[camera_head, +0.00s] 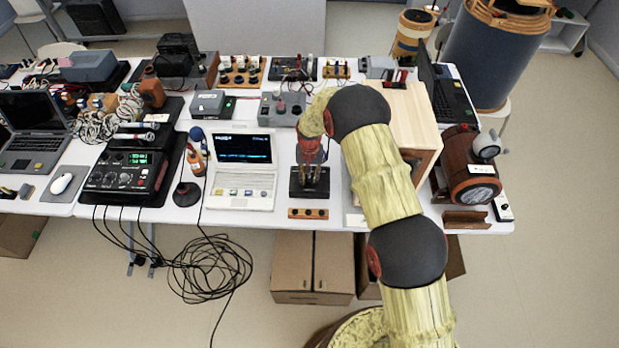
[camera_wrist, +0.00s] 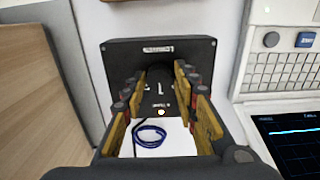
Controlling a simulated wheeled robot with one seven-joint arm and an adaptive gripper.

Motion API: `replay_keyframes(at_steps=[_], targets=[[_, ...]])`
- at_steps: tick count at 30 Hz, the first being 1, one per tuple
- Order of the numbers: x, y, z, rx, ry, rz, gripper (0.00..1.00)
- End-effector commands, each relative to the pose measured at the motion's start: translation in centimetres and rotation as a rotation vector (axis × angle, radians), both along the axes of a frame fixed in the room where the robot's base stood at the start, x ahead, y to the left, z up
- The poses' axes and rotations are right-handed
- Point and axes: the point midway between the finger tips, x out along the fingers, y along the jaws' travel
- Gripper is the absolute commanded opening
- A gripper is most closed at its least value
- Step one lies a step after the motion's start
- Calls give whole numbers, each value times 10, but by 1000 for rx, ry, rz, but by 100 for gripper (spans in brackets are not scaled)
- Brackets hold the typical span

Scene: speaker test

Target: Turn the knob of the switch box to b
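The switch box (camera_wrist: 118,60) is black and sits under my gripper (camera_wrist: 158,84) in the wrist view, with a small light label on its far side. A dark round knob (camera_wrist: 159,72) shows on it between my two yellowish fingers. The fingers stand apart, one on each side of the knob; I cannot tell if they touch it. White marks and a small lit spot show on the box face, but the letters are too small to read. In the head view my gripper (camera_head: 311,171) points down over the black box (camera_head: 310,190), and the knob is hidden.
A white laptop (camera_head: 243,188) stands left of the box. A wooden cabinet (camera_head: 412,120) stands close on the right. A small wooden strip (camera_head: 308,213) lies at the table's front edge. In the wrist view a blue loop (camera_wrist: 150,134) lies on something white below the box.

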Motion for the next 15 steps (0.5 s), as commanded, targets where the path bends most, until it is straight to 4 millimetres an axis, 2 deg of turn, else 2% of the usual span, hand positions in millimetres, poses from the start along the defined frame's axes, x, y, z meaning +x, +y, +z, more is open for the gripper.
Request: replay_keyframes(at_steps=[6,15], targets=[[-1,0,-1,-1,2,0,43],[-1,0,0,-1,2,0,43]])
